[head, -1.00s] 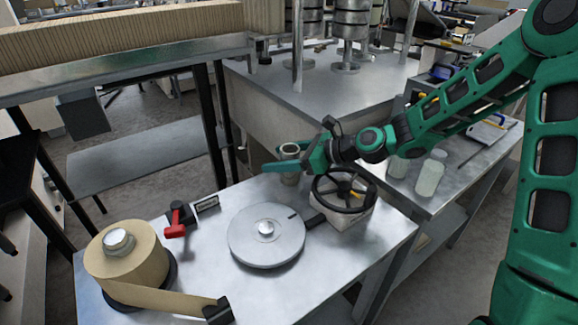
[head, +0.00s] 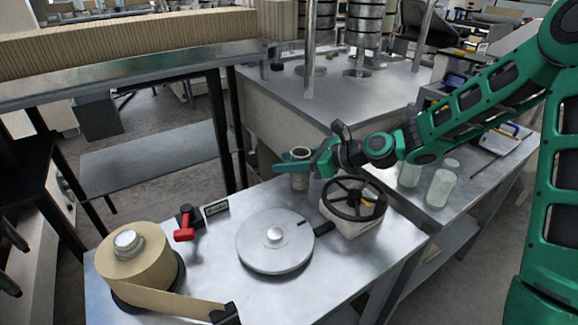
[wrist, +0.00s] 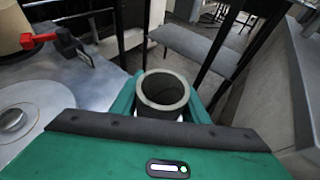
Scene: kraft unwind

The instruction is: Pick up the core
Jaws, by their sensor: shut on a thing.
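The core (head: 300,181) is a short, hollow, grey-beige tube standing upright at the back edge of the metal table. In the wrist view the core (wrist: 163,91) shows its open round top between my fingers. My green gripper (head: 298,167) reaches in from the right and is shut on the core, one finger at each side. It also shows in the wrist view (wrist: 162,108). The core's lower end is hidden in the wrist view, and I cannot tell whether it touches the table.
A kraft paper roll (head: 155,265) stands at the table's front left, near a red-handled lever (head: 184,232). A round metal plate (head: 275,250) lies mid-table. A black handwheel (head: 354,199) sits close beside my gripper. Bottles (head: 441,187) stand on the right bench.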

